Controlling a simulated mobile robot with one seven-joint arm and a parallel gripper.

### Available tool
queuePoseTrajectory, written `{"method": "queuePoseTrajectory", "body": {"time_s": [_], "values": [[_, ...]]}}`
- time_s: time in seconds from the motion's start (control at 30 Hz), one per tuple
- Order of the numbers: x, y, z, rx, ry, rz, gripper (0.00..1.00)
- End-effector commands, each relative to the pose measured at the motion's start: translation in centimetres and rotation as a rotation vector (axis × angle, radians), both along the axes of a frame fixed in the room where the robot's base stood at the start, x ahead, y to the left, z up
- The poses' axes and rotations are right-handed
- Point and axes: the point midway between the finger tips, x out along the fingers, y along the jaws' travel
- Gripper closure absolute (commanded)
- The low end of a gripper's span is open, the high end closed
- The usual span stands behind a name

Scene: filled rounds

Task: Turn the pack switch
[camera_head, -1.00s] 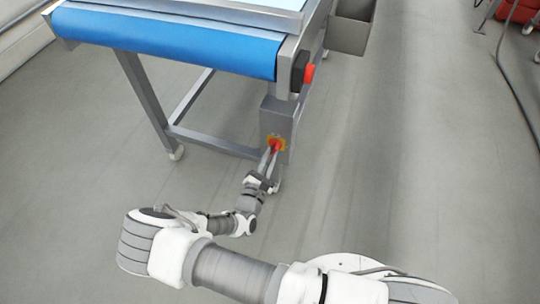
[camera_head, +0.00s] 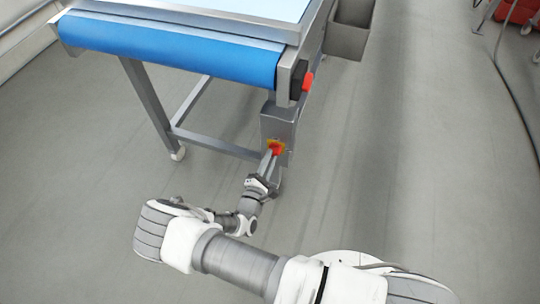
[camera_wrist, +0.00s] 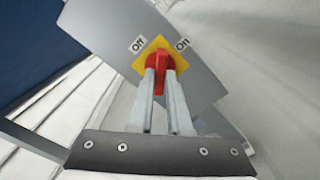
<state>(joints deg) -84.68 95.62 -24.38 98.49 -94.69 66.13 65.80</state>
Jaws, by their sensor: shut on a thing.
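The pack switch is a red knob (camera_wrist: 159,60) on a yellow plate (camera_wrist: 144,57), with an "Off" label on the left and an "On" label on the right in the wrist view. The knob's top end points up between the two labels there. In the head view the switch (camera_head: 276,147) sits on the grey box under the conveyor's end. My gripper (camera_wrist: 160,74) is shut on the knob, one finger on each side; it also shows in the head view (camera_head: 270,157). The fingers hide part of the knob's lower end.
The blue conveyor belt (camera_head: 170,50) lies above and left of the switch. A red button (camera_head: 307,81) on a black housing sticks out above the switch box (camera_head: 279,119). A grey bin (camera_head: 349,38) hangs behind. The floor (camera_head: 410,150) to the right is clear.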

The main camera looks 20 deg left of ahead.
Motion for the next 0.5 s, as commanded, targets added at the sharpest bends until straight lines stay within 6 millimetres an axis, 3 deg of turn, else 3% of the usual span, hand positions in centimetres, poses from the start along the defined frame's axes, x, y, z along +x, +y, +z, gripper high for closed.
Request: {"method": "queuePoseTrajectory", "body": {"time_s": [0.5], "values": [[-0.08, 0.11, 0.00, 0.165, -0.012, 0.002, 1.00]]}}
